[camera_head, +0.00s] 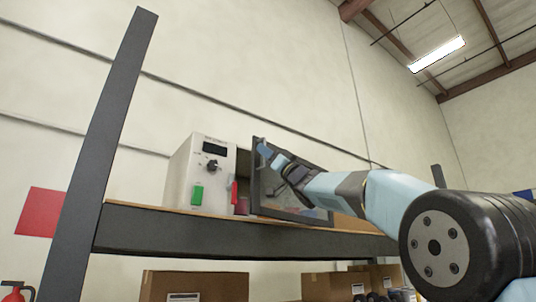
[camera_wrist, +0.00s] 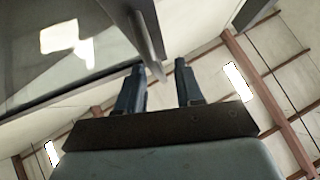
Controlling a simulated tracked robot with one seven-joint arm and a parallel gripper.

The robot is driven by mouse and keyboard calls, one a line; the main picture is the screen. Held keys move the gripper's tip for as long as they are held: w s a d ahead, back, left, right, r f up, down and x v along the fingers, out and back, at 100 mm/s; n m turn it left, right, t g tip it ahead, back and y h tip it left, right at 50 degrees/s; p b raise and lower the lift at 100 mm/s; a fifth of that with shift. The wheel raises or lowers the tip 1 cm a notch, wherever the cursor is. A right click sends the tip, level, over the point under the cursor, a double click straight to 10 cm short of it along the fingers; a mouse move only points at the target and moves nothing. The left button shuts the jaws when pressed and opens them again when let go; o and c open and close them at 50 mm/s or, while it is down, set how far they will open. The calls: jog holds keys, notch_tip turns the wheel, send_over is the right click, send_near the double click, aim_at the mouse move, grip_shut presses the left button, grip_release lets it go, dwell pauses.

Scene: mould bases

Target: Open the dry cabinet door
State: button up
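The dry cabinet (camera_head: 198,180) is a white box on a shelf, with a display, a black knob and a green switch on its front. Its dark-framed glass door (camera_head: 256,185) stands ajar, with a gap at its left showing the dark inside and something red. My gripper (camera_head: 263,148) is at the upper left part of the door. In the wrist view the door's glass (camera_wrist: 50,50) fills the upper left. A grey bar (camera_wrist: 146,38), apparently the handle, ends near the gap between my fingertips (camera_wrist: 159,66). The fingers are apart; contact with the bar is unclear.
The cabinet stands on a shelf with a dark front beam (camera_head: 230,235) and a dark upright (camera_head: 105,140) at left. Cardboard boxes (camera_head: 195,285) sit below. My arm reaches in from the right and hides part of the door.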

jog(key=shift+c, duration=0.3)
grip_shut()
dwell(0.3)
